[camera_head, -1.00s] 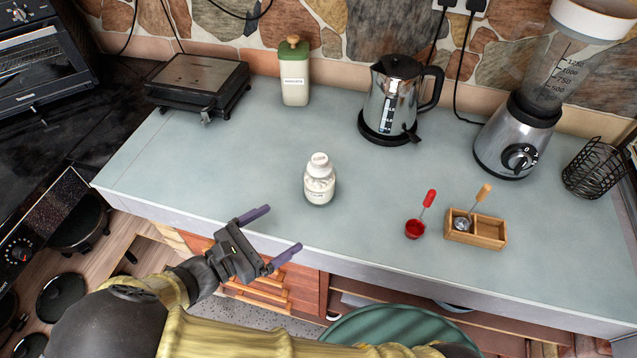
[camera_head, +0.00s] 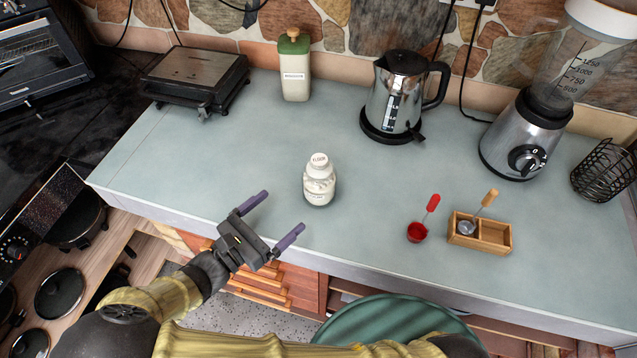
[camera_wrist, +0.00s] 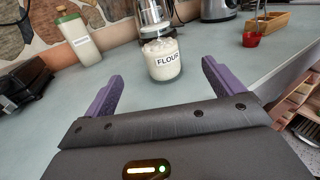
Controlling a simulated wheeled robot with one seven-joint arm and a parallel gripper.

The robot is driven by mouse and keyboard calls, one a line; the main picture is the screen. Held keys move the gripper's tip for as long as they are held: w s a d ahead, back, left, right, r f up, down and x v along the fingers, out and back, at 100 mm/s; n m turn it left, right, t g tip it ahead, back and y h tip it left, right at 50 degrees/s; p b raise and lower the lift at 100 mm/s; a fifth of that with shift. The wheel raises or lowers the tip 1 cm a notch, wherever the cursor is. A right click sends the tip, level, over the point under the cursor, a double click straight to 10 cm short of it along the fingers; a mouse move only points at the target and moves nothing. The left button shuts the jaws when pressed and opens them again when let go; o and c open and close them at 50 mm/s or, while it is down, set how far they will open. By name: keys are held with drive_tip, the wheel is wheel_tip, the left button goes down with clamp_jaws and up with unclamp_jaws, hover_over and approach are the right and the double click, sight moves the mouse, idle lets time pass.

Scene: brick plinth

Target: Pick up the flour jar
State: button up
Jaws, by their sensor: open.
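The flour jar (camera_head: 319,182) is a clear glass jar with white contents, a white lid and a label. It stands upright near the middle of the grey-blue counter. In the wrist view the jar (camera_wrist: 163,60) shows its FLOUR label, ahead of my gripper and between the lines of its two fingers. My gripper (camera_head: 278,217) is open and empty at the counter's front edge, left of and nearer than the jar. Its purple fingers also show in the wrist view (camera_wrist: 160,82), apart from the jar.
A green-lidded container (camera_head: 294,68), a kettle (camera_head: 394,95) and a blender (camera_head: 523,140) stand along the back. A red measuring spoon (camera_head: 417,232) and a wooden box (camera_head: 494,235) sit to the right. The counter (camera_head: 240,150) around the jar is clear.

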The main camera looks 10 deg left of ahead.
sight(308, 188)
drive_tip(key=p+x, duration=0.1)
drive_tip(key=x, duration=0.7)
drive_tip(key=shift+w+d, duration=0.15)
drive_tip(key=shift+w, duration=0.2)
drive_tip(key=shift+s, duration=0.35)
drive_tip(key=shift+w+d, duration=0.15)
drive_tip(key=shift+w, duration=0.25)
drive_tip(key=p+x, duration=0.1)
drive_tip(key=x, duration=0.3)
drive_tip(key=shift+w+r, duration=0.1)
drive_tip(key=shift+r, duration=0.05)
drive_tip(key=shift+w, duration=0.1)
